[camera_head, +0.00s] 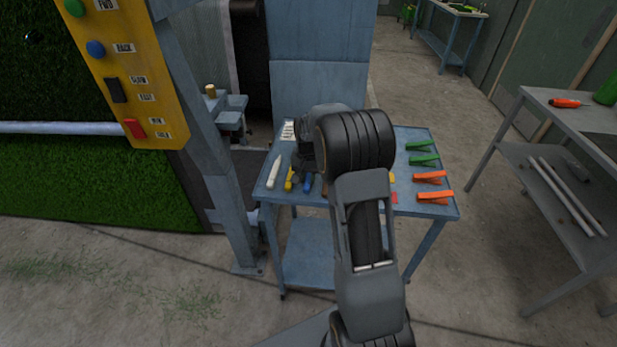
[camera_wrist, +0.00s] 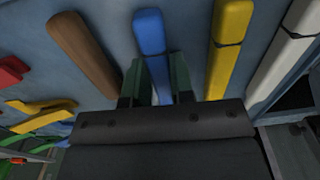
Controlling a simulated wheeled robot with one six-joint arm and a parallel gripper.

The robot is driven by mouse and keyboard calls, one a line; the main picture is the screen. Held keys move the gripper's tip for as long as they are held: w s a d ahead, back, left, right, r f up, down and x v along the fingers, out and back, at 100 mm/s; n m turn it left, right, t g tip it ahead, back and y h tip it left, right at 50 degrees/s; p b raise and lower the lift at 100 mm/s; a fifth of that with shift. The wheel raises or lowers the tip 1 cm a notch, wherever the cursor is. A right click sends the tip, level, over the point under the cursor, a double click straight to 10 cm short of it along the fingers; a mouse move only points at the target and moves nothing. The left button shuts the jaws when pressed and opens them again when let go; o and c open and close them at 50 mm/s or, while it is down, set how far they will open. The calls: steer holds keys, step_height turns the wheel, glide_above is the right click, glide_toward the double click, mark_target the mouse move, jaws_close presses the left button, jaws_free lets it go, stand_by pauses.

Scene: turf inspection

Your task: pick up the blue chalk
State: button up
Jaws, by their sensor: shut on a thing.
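The blue chalk (camera_wrist: 149,33) lies on the blue-grey table top in the wrist view, between the brown stick and the yellow chalk. My gripper (camera_wrist: 157,88) has its two green-grey fingers on either side of the blue chalk and is shut on it. The far end of the chalk sticks out beyond the fingers. In the head view a small part of the blue chalk (camera_head: 308,183) shows beside my arm; the arm hides much of the table's middle.
A brown stick (camera_wrist: 84,52), a yellow chalk (camera_wrist: 231,40) and a white chalk (camera_wrist: 288,60) lie close by. Green clips (camera_head: 424,160) and orange clips (camera_head: 434,197) are on the table's right side. A yellow control panel (camera_head: 128,75) on a post stands at left.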

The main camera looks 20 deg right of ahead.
jaws_close()
